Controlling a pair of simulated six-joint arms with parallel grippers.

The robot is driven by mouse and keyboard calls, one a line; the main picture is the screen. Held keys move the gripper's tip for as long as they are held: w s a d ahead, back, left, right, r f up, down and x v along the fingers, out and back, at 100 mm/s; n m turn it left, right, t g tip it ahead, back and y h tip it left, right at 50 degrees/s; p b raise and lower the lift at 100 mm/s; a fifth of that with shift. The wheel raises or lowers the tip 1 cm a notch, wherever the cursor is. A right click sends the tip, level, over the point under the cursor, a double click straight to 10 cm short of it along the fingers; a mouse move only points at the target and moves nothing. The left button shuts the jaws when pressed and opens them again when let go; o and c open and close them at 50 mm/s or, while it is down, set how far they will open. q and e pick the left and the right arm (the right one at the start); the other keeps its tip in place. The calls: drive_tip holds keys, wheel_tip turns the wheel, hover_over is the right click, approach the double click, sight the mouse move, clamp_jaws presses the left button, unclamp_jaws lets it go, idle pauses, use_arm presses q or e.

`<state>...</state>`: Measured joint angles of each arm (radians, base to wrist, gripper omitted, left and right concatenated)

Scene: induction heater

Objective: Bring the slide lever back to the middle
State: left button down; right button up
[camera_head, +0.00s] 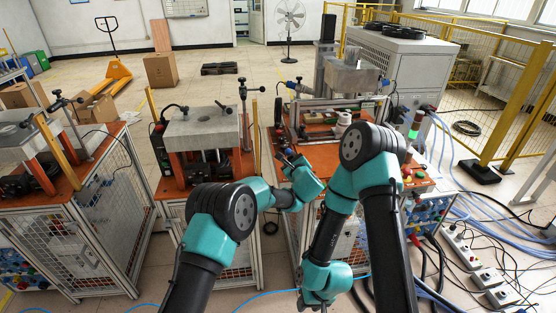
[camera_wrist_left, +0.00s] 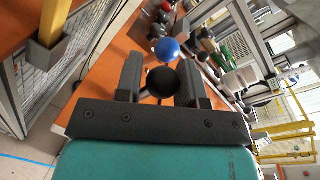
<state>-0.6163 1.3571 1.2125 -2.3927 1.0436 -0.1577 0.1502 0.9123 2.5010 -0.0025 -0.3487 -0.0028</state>
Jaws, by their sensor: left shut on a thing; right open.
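In the left wrist view, a black ball knob (camera_wrist_left: 162,82), which looks like the slide lever's end, sits between the two grey fingers of my left gripper (camera_wrist_left: 161,70). The gripper is shut on it. A blue ball knob (camera_wrist_left: 167,50) is just beyond it. The lever's shaft is mostly hidden. In the head view, my left gripper (camera_head: 287,156) is at the front left of the heater bench (camera_head: 322,156), and the knob is too small there to make out clearly. My right gripper (camera_head: 314,302) hangs low at the bottom, open, away from the lever.
A press-like machine (camera_head: 202,128) stands left of the heater bench. A light tower (camera_head: 415,125) and a grey cabinet (camera_head: 388,65) stand to the right. Cables and power strips (camera_head: 472,262) lie on the floor at right. A yellow fence (camera_head: 515,105) is beyond.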

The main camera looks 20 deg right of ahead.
use_arm(q)
drive_tip(key=shift+s+d+f, duration=0.1)
drive_tip(key=shift+s+d, duration=0.05)
drive_tip(key=shift+d, duration=0.1)
drive_tip(key=c, duration=1)
unclamp_jaws()
drive_tip(key=shift+d, duration=0.1)
drive_tip(key=shift+o, duration=1.2)
drive_tip(key=shift+a, duration=0.2)
drive_tip(key=s+r, duration=0.1)
drive_tip(key=s, duration=1.1)
drive_tip(key=shift+w, duration=0.1)
